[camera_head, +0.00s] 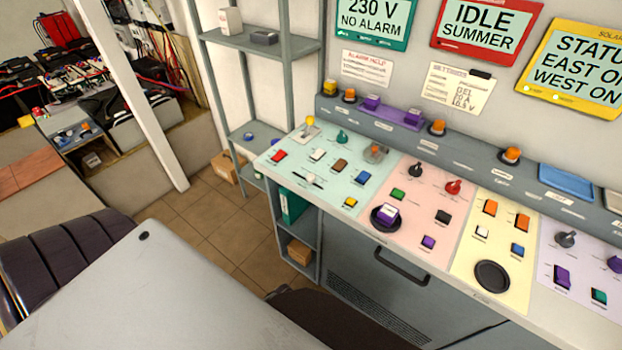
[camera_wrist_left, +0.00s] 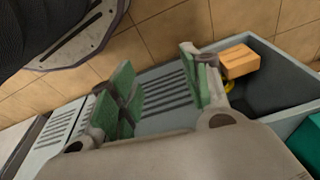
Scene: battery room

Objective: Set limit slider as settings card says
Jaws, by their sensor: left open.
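The settings card (camera_head: 458,88) is a white sheet clipped to the wall above the console. Its small print seems to read "GEL", "20 A" and a voltage I cannot read surely. The console desk (camera_head: 440,258) carries mint, pink, yellow and lilac panels with buttons and knobs. Labels are too small to read, so I cannot tell which control is the limit slider. In the left wrist view my left gripper (camera_wrist_left: 158,88) is open and empty, its green pads apart, above the floor and a grey shelf. It is not clearly visible in the head view. My right gripper is not in view.
A grey shelf rack (camera_head: 262,42) stands left of the console. A cardboard box (camera_wrist_left: 239,61) lies in the grey shelf unit. A handle (camera_head: 401,266) juts from the console front. Wall displays (camera_head: 486,28) hang above. Tiled floor (camera_head: 205,215) is open left of the console.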

